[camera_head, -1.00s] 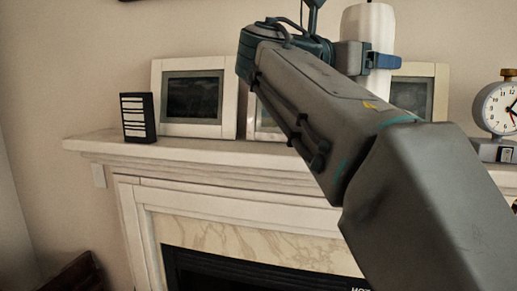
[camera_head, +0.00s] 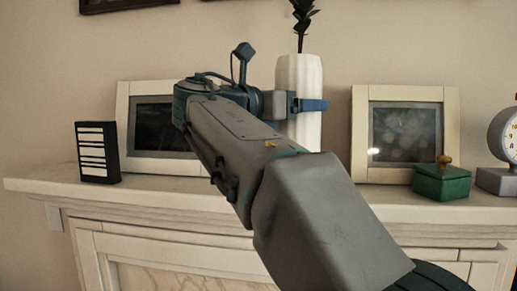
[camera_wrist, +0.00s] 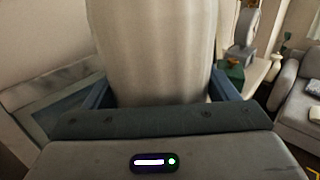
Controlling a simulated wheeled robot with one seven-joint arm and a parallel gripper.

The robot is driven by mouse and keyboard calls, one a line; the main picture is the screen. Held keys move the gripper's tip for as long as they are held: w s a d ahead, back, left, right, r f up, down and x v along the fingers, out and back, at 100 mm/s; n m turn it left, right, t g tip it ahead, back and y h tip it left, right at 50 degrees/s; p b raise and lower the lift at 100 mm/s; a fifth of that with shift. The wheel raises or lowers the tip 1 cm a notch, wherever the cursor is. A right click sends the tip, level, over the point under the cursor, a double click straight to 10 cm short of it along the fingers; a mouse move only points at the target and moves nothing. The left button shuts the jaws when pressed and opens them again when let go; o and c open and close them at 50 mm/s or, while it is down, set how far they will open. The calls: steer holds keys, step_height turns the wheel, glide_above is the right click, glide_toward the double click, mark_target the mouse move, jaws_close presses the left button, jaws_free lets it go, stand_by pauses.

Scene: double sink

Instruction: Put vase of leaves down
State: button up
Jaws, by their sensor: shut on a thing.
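The vase of leaves (camera_head: 306,75) is a tall white ribbed vase with dark green leaves (camera_head: 302,22) rising from its top. It is upright in front of the wall, at the mantel (camera_head: 230,190) in the head view; my arm hides its lower part, so I cannot tell whether its base touches the shelf. My gripper (camera_head: 300,105) is shut on the vase, with a blue finger showing at its right side. In the wrist view the pale vase body (camera_wrist: 155,50) fills the middle between my two fingers.
On the mantel stand a black-and-white striped box (camera_head: 97,152), a left picture frame (camera_head: 160,128), a right picture frame (camera_head: 405,130), a green box (camera_head: 442,182) and a clock (camera_head: 503,140). A grey sofa (camera_wrist: 298,95) is in the wrist view.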

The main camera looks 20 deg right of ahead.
steer(key=w+a+f, duration=0.3)
steer(key=w+f, duration=0.2)
steer(key=f, duration=0.2)
steer(key=shift+f, duration=0.2)
steer(key=shift+f, duration=0.1)
steer(key=o, duration=1.5)
steer(key=shift+f, duration=0.1)
steer(key=a, duration=0.4)
steer(key=s+a, duration=0.1)
steer(key=a, duration=0.3)
steer(key=s+a, duration=0.1)
steer(key=a, duration=0.3)
steer(key=shift+s+b, duration=0.1)
steer(key=shift+b, duration=0.3)
